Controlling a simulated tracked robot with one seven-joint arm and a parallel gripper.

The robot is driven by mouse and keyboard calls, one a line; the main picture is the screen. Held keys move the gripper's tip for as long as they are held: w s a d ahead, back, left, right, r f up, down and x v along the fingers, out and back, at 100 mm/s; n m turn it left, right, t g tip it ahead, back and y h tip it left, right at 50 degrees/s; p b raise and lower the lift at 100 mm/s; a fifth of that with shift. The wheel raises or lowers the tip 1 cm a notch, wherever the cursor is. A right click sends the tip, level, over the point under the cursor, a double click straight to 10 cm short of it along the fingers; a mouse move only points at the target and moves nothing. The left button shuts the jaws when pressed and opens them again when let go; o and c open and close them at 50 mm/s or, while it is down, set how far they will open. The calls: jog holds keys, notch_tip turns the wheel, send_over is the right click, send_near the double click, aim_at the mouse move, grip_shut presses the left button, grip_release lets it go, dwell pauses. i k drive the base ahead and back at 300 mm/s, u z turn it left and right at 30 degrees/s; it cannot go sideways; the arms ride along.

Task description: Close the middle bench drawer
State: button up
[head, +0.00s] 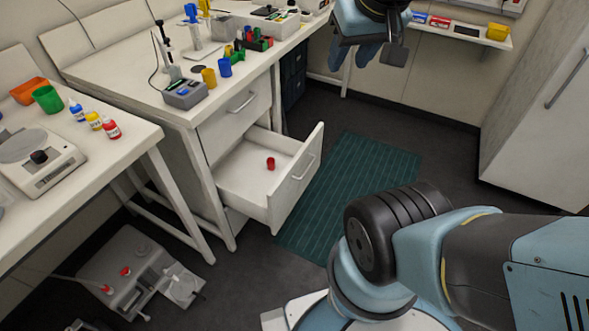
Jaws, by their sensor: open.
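The middle bench drawer (297,187) is pulled well out of the white bench cabinet, below a shut upper drawer (240,112). Its front panel, with a bar handle (303,168), faces right. A small red cup-like object (270,163) is inside on the drawer floor. My gripper (367,57) shows at the top of the head view, partly cut off by the frame edge. It is open, with nothing seen between the jaws, and is beyond and above the drawer, apart from it.
A teal mat (365,180) lies on the dark floor right of the drawer. The benchtop (150,85) holds several cups and instruments. A side table (120,150) with bottles is at left, and a grey device (130,265) lies on the floor. A white cabinet (530,110) stands right.

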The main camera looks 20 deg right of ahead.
aim_at(244, 182)
jog(key=z, duration=0.1)
jog(key=i, duration=1)
jog(key=u, duration=0.15)
jog(key=k, duration=1.5)
jog(key=u, duration=0.75)
jog(key=i, duration=1)
jog(key=z, duration=0.05)
